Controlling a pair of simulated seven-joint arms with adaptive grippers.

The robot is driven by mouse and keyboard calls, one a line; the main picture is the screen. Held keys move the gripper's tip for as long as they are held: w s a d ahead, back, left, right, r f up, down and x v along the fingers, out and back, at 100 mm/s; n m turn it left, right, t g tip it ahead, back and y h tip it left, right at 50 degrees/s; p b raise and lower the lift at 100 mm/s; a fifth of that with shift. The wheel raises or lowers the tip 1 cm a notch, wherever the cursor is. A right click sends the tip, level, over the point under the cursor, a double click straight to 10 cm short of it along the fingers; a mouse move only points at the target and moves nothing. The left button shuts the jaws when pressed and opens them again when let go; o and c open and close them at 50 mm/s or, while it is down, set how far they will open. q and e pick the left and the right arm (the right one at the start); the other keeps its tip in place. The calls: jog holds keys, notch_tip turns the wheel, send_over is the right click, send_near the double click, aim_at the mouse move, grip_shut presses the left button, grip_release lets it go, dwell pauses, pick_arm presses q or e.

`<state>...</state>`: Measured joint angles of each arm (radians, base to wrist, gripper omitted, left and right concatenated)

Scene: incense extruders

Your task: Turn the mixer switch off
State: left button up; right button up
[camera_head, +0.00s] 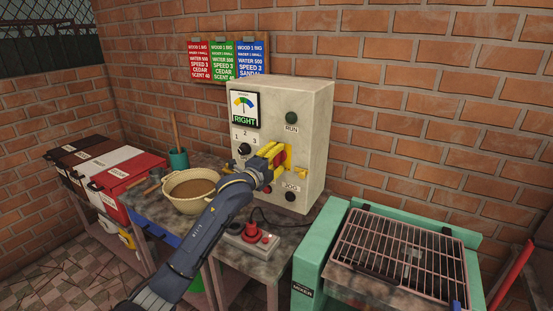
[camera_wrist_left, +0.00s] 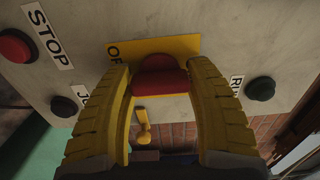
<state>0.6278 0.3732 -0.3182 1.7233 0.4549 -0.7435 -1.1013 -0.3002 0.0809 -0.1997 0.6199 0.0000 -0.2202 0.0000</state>
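The mixer control box (camera_head: 310,105) is a pale upright cabinet against the brick wall. On its front is a red rotary switch (camera_wrist_left: 160,76) on a yellow plate (camera_wrist_left: 185,45), with partly hidden lettering starting "OF". My left gripper (camera_head: 277,158) reaches the box front from the left. In the left wrist view its yellow fingers (camera_wrist_left: 160,85) stand on both sides of the red switch and appear to touch it. In the head view the fingers mostly hide the switch. My right gripper is not in view.
A RUN button (camera_head: 292,117), a JOG button (camera_head: 290,196) and a red STOP button (camera_wrist_left: 14,47) surround the switch. A numbered dial (camera_head: 244,149) is left of it. Below are a bowl (camera_head: 192,205) and a red-knobbed pedestal (camera_head: 250,235). A green-framed rack (camera_head: 330,235) stands right.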

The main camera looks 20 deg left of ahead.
pick_arm(q)
jog(key=c, duration=0.7)
jog(key=shift+n, duration=0.3)
jog(key=n, duration=0.3)
jog(key=shift+n, duration=0.4)
jog(key=n, duration=1.3)
jog(key=shift+n, duration=0.4)
jog(key=o, duration=1.3)
